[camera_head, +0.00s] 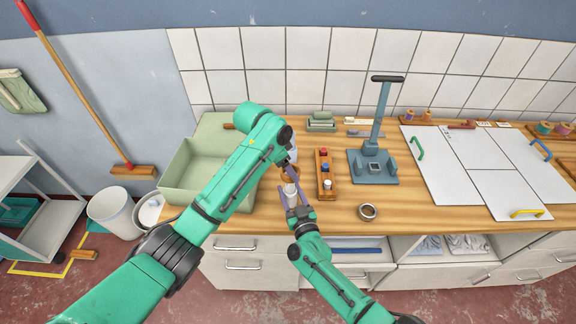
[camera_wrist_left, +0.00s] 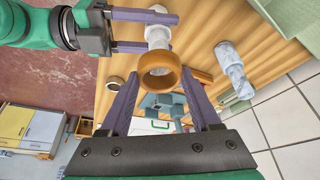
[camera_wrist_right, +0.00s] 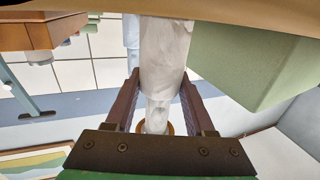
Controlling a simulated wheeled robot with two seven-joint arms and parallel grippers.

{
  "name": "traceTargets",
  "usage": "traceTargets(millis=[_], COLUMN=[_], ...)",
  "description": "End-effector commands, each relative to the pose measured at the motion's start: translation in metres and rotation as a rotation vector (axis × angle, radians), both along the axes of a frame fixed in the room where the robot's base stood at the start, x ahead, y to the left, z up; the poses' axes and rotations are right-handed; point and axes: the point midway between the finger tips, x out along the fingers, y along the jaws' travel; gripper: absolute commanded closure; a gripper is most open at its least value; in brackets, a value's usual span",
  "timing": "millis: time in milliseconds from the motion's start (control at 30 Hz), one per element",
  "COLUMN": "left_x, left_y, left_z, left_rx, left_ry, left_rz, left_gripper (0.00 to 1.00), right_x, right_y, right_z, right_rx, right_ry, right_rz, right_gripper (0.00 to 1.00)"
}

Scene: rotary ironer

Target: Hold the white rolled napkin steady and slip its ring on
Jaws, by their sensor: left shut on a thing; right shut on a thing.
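The white rolled napkin (camera_head: 291,189) stands roughly upright in my right gripper (camera_head: 297,208), which is shut on it. It fills the middle of the right wrist view (camera_wrist_right: 165,55) between the fingers (camera_wrist_right: 160,85). The orange-brown ring (camera_wrist_left: 159,72) is between the fingertips of my left gripper (camera_wrist_left: 159,82), which is shut on it. In the left wrist view the ring overlaps the napkin's end; I cannot tell whether it is around it. In the right wrist view the ring's brown edge (camera_wrist_right: 171,129) shows behind the napkin's far end. The left forearm partly covers this spot in the head view.
A bluish patterned roll (camera_wrist_left: 232,68) stands close by. A wooden rack with small colored items (camera_head: 325,174), a blue-grey press stand (camera_head: 373,167) and a dark round ring (camera_head: 367,211) are to the right. A green bin (camera_head: 186,181) is left.

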Motion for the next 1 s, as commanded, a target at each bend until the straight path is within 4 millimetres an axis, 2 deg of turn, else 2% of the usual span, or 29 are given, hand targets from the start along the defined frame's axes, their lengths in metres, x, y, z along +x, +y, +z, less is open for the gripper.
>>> traceTargets(millis=[200, 567, 1000], left_x=[0.000, 0.000, 0.000], left_y=[0.000, 0.000, 0.000], left_z=[-0.007, -0.007, -0.022], left_rx=[0.001, 0.001, 0.001], left_ry=[0.001, 0.001, 0.000], left_rz=[0.000, 0.000, -0.001], left_gripper=[0.89, 0.89, 0.89], right_x=[0.000, 0.000, 0.000], right_y=[0.000, 0.000, 0.000], right_z=[0.000, 0.000, 0.000], right_rx=[0.000, 0.000, 0.000], right_ry=[0.001, 0.001, 0.001], right_rz=[0.000, 0.000, 0.000], right_gripper=[0.72, 0.72, 0.72])
